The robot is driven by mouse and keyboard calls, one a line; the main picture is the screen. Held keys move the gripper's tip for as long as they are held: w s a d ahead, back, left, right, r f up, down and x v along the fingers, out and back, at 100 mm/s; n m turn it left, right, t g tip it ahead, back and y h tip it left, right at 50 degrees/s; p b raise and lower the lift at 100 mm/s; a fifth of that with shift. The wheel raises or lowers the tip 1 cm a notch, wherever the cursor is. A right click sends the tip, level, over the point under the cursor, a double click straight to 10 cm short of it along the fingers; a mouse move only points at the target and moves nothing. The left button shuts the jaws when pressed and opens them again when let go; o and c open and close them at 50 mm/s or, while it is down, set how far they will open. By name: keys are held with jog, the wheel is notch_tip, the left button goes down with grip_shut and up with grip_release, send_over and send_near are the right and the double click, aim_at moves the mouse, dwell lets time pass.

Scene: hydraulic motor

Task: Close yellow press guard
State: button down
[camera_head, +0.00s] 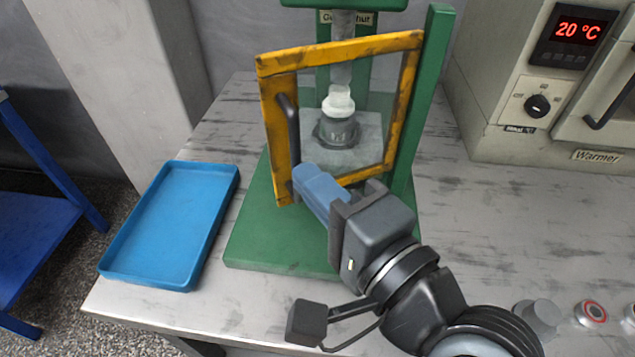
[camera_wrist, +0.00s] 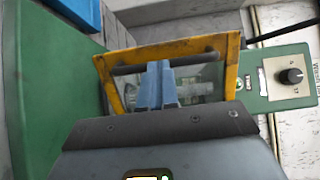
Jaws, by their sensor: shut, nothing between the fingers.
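The yellow press guard (camera_head: 340,50) is a worn, framed clear panel with a dark bar handle (camera_head: 288,130) on its left side. It stands across the front of the green press (camera_head: 421,110), and I cannot tell whether it is fully closed. Behind the panel are the press ram and a grey part with a white top (camera_head: 338,115). My gripper (camera_head: 305,175) is shut and empty, with its blue fingers at the guard's lower left, near the handle's lower end. In the wrist view, the shut fingers (camera_wrist: 157,75) overlap the handle and guard frame (camera_wrist: 185,46); contact is unclear.
A blue tray (camera_head: 175,222) lies on the table left of the press. A warmer (camera_head: 560,80) reading 20 °C stands at the right. Several small round parts (camera_head: 590,313) are at the lower right. The table between is clear.

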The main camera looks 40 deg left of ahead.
aim_at(278, 148)
jog(key=shift+a, duration=0.1)
jog(key=a+t+p, duration=0.1)
jog(key=p, duration=0.1)
jog(key=a+m+t+h+p, duration=0.1)
jog(key=p, duration=0.2)
jog(key=a+m+t+p, duration=0.1)
jog(key=a+p, duration=0.1)
jog(key=shift+w+r, duration=0.3)
jog(key=shift+w+a+f+m+t+h+p, duration=0.1)
jog(key=shift+w+a+m+t+h+p, duration=0.1)
jog(key=shift+a+p, duration=0.2)
jog(key=shift+w+a+f+m+t+h+p, duration=0.1)
jog(key=shift+a+t+p, duration=0.1)
jog(key=shift+a+p, duration=0.15)
jog(key=shift+p+x, duration=0.85)
jog(key=shift+x, duration=1.25)
jog(key=shift+a, duration=0.15)
jog(key=shift+r, duration=0.15)
